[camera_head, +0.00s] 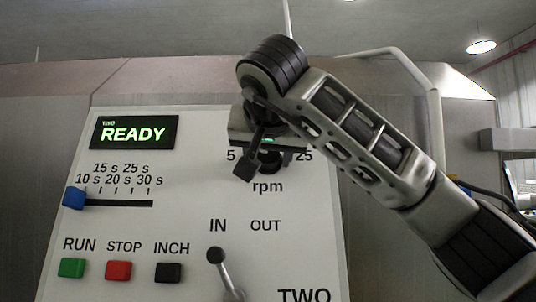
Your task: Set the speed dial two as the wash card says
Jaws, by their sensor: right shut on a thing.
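The speed dial (270,164) of unit TWO is a dark knob on the white panel (200,205), above the word "rpm". Only a small part of it shows, because my right gripper (256,163) covers it. My right gripper is shut on the dial, with its arm coming in from the right. Of the scale, "5" shows to the left and "25" to the right; the numbers between and the dial's pointer are hidden. My left gripper is not in view. No wash card is seen in this view.
A display (134,133) reads READY. Below it are a blue slider (74,197) at the 10 s end and green RUN (72,268), red STOP (118,270) and black INCH (168,272) buttons. An IN/OUT lever (224,268) below the dial leans toward IN.

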